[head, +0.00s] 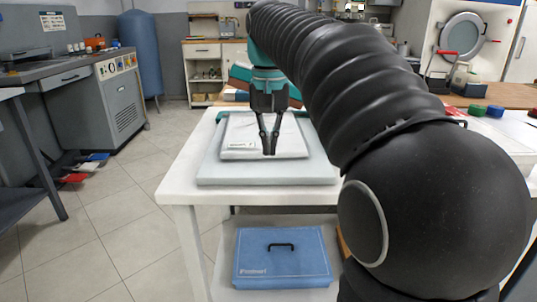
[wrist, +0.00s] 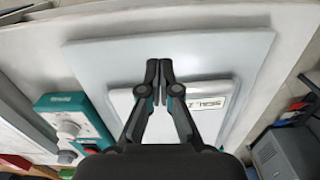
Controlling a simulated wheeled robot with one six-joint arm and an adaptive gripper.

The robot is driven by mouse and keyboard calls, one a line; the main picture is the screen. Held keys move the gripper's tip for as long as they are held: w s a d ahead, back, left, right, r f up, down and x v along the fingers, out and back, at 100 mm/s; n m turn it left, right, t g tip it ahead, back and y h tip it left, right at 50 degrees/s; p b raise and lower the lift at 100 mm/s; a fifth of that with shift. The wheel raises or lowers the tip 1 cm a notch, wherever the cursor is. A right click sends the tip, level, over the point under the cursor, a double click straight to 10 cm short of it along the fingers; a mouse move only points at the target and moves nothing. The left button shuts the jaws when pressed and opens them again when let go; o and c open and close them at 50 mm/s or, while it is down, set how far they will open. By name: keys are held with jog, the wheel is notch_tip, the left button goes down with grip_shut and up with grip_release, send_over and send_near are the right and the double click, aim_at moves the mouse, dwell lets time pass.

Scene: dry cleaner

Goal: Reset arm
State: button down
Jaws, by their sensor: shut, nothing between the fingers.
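My arm, covered in a ribbed black sleeve, arches across the right side of the head view. My gripper (head: 269,150) points down above a white flat device (head: 290,142) with a label, on a pale grey slab on the white table. In the wrist view my gripper (wrist: 159,100) has its fingertips together and holds nothing. The white device (wrist: 205,125) lies beneath the fingers there. I cannot tell the exact height of the fingertips above it.
The pale slab (head: 215,172) rests on a white table (head: 178,185). A blue case (head: 280,262) lies on the lower shelf. A teal control box (wrist: 72,125) sits beside the slab. Red and green caps (head: 476,110) are at the right.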

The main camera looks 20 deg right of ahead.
notch_tip(320, 180, up, 5)
jog(key=s+a+f+n+t, duration=0.1)
jog(key=s+f+n+t, duration=0.1)
jog(key=s+f, duration=0.7)
jog(key=s+a+f+n+t, duration=0.1)
jog(key=s+f+n+t, duration=0.1)
jog(key=s+f, duration=0.8)
notch_tip(320, 180, down, 4)
jog(key=shift+a+r+t, duration=0.25)
jog(key=shift+a+t, duration=0.15)
jog(key=shift+t, duration=0.4)
